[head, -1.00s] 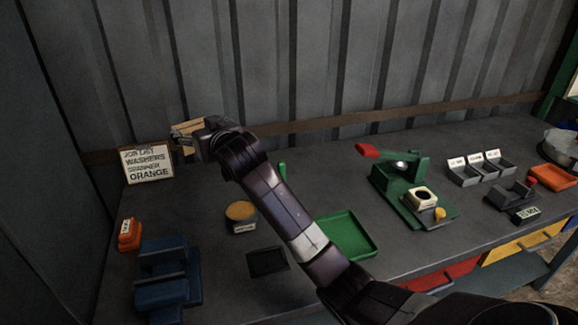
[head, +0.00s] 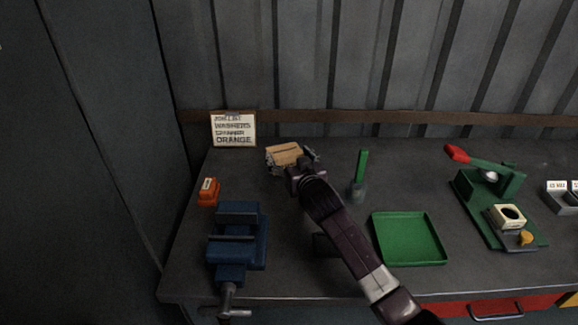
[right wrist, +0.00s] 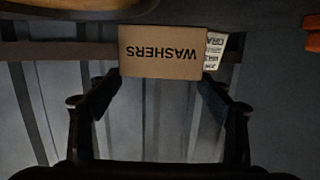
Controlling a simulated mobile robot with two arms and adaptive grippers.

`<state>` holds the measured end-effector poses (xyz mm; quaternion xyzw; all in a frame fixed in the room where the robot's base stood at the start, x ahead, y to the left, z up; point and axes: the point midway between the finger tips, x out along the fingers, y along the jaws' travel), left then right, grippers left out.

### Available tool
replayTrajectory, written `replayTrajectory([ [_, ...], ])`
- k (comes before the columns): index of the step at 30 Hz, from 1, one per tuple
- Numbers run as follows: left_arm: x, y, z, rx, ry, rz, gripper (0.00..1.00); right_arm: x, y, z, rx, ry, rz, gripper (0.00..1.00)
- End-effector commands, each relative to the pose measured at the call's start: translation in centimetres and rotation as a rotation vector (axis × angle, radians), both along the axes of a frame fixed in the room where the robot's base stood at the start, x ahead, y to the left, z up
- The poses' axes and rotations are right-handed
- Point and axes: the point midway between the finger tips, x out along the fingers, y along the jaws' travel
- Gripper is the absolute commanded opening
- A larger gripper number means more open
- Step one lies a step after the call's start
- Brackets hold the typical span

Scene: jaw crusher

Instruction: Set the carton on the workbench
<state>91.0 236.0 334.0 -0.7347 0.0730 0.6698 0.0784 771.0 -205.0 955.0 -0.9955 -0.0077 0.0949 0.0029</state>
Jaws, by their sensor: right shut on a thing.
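The carton (head: 284,153) is a small brown box at the back of the workbench (head: 300,278), right of the sign. My right gripper (head: 297,168) is shut on it, and the gripper hides part of its near side. In the right wrist view the carton (right wrist: 160,60) sits between the two fingers, its "WASHERS" label upside down. The carton is at or just above the bench top; I cannot tell whether it touches. My left gripper is not in view.
A job-list sign (head: 233,129) stands left of the carton. A blue vise (head: 237,243) and an orange block (head: 208,192) are nearer left. A green rod in a holder (head: 359,178), a green tray (head: 408,239) and a green press (head: 487,197) lie right. The corrugated wall is behind.

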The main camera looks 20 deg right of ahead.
Motion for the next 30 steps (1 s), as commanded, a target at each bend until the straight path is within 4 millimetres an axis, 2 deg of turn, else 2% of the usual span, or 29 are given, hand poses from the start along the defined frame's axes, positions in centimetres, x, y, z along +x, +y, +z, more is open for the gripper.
replayTrajectory([
  [3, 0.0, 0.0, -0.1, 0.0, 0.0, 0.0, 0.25, 0.0, 0.0, -2.0, 0.0, 0.001, 0.0, 0.31],
  [6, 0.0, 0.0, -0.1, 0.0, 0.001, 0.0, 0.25, 0.0, 0.1, -3.0, 0.001, -0.002, 0.001, 0.31],
  [18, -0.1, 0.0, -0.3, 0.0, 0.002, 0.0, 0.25, 0.0, 0.1, -3.6, 0.001, -0.003, 0.001, 0.31],
  [19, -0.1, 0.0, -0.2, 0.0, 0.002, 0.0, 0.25, -0.1, 0.0, -3.8, 0.0, 0.003, 0.0, 0.76],
  [23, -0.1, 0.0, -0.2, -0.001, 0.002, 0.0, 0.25, -0.1, 0.0, -3.8, 0.0, 0.003, 0.0, 0.9],
  [30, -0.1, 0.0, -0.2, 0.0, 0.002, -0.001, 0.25, -0.1, 0.0, -3.8, 0.0, 0.003, 0.0, 0.9],
])
